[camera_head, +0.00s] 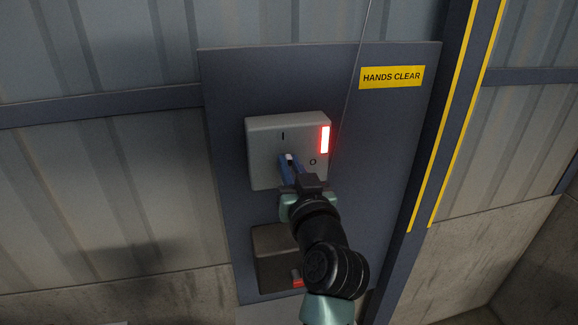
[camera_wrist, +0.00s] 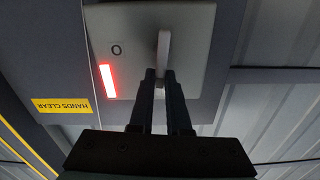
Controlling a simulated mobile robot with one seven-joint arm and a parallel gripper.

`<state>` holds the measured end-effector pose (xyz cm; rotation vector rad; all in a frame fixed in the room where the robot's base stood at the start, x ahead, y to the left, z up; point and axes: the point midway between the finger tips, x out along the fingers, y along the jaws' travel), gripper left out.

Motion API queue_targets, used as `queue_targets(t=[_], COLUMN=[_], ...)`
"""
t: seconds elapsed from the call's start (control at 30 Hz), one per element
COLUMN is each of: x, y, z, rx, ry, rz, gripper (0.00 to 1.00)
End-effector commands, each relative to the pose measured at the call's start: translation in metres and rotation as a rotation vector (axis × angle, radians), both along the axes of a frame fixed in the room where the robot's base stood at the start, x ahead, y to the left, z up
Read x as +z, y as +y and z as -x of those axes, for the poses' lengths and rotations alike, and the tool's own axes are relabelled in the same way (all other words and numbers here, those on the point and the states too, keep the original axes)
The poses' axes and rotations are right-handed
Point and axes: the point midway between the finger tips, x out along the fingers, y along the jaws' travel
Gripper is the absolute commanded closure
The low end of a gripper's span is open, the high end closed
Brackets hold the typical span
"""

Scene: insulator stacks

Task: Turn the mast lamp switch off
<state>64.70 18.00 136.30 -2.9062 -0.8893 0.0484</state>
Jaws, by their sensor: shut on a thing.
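The mast lamp switch (camera_head: 262,136) is a light grey box on a dark panel, marked "I" at the top and "O" at lower right. A red light bar (camera_head: 325,140) glows at its right side. In the wrist view the switch box (camera_wrist: 190,20) shows with its light (camera_wrist: 107,81) and the "O" mark, turned round. My gripper (camera_head: 288,162) is at the front of the box, its fingers shut on a pale switch handle. The handle (camera_wrist: 163,50) stands between the fingertips (camera_wrist: 163,75) in the wrist view. The fingers partly hide the handle in the head view.
A darker box (camera_head: 270,245) with a red part (camera_head: 297,283) sits below the switch, partly behind my arm. A yellow "HANDS CLEAR" sign (camera_head: 391,77) is at upper right. A thin cable (camera_head: 359,60) runs down the panel (camera_head: 225,80). A post with yellow stripes (camera_head: 450,120) stands at right.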

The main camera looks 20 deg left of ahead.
Motion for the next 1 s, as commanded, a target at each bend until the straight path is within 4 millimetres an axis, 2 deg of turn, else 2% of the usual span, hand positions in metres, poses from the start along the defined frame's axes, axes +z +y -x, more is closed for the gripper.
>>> queue_targets(t=[1.0], x=[-0.013], y=[-0.019], z=[-0.012], rx=[-0.002], ry=[0.523], rz=[-0.775], gripper=[1.00])
